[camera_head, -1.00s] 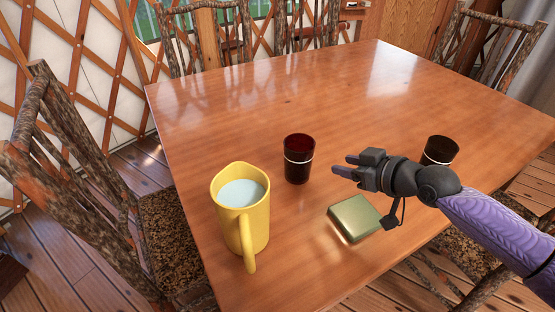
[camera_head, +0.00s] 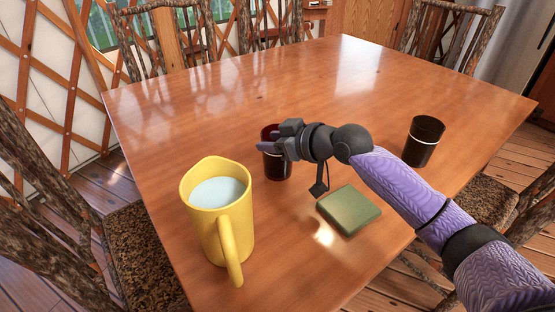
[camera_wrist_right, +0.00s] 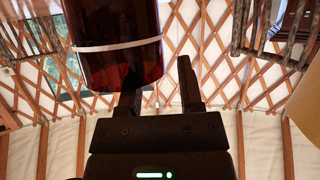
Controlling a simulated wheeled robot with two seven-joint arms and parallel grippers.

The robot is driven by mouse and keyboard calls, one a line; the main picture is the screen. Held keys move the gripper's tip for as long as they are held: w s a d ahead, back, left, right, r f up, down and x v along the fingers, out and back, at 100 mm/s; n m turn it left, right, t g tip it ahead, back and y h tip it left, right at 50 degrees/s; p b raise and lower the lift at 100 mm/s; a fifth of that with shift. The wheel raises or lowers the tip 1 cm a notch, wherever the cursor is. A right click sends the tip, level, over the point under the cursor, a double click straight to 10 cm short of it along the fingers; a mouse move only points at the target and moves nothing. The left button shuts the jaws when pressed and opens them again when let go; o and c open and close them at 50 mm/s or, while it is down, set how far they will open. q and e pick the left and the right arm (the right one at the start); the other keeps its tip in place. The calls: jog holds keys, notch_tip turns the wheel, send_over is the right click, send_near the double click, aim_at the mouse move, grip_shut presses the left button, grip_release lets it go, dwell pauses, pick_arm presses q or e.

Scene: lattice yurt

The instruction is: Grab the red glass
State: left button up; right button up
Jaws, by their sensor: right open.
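The red glass (camera_head: 278,170) stands upright on the table, a dark red tumbler with a pale band. My right gripper (camera_head: 269,144) is at the glass in the head view, its fingers overlapping the upper part of it. In the right wrist view the glass (camera_wrist_right: 115,68) fills the upper left and hides the tip of one finger. The other finger of my right gripper (camera_wrist_right: 157,88) stands clear to the right of the glass. The jaws are open; I cannot tell whether they touch the glass. My left gripper is not in view.
A yellow mug (camera_head: 208,228) with pale blue contents stands left of the red glass. A flat green box (camera_head: 349,210) lies below my right wrist. A dark glass (camera_head: 424,141) with a pale band stands at the right. The back of the wooden table (camera_head: 290,80) is clear; chairs surround it.

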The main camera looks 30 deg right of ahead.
grip_shut()
jog(key=shift+f, duration=0.1)
dwell(0.5)
dwell(0.3)
dwell(0.4)
